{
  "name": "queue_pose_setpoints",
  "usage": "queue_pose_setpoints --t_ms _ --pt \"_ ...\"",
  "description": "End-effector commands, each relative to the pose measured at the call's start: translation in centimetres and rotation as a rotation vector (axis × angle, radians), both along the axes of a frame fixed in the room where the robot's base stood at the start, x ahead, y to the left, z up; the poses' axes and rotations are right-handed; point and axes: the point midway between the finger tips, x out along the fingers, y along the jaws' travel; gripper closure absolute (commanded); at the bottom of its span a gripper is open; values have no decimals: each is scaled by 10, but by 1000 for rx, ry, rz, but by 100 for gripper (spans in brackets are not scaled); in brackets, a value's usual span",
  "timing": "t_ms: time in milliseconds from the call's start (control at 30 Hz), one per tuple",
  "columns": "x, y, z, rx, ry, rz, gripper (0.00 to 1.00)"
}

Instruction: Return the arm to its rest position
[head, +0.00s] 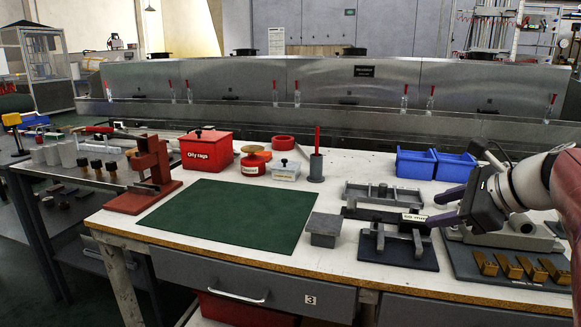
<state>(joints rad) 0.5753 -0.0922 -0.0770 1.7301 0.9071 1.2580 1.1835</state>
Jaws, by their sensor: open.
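My gripper (418,206) reaches in from the right over the workbench, its fingers pointing left. The two fingers are spread apart with a gap between them. The lower finger is just above a dark grey fixture (372,245) with upright posts, and the picture does not show whether they touch. A small labelled part is between or behind the fingertips, and I cannot tell which. My arm runs off the right edge of the view.
Behind the fingers is a grey metal frame (372,192). Blue bins (416,166) stand behind it. Brass pieces (510,267) sit on a dark plate at right. The mat is clear.

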Motion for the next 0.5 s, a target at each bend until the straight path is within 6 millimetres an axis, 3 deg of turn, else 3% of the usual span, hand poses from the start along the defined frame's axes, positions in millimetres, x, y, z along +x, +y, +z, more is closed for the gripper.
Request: queue_pose_setpoints --t_ms 33,167,300,400,500 --pt "-10 19 -13 -83 -5 69 56" --pt "-47 65 -54 -371 -32 311 56" --pt "-111 111 -117 -812 -109 740 56" --pt "-151 124 -157 -1099 -179 1047 56" --pt "-178 128 -186 -1315 -242 1294 56"
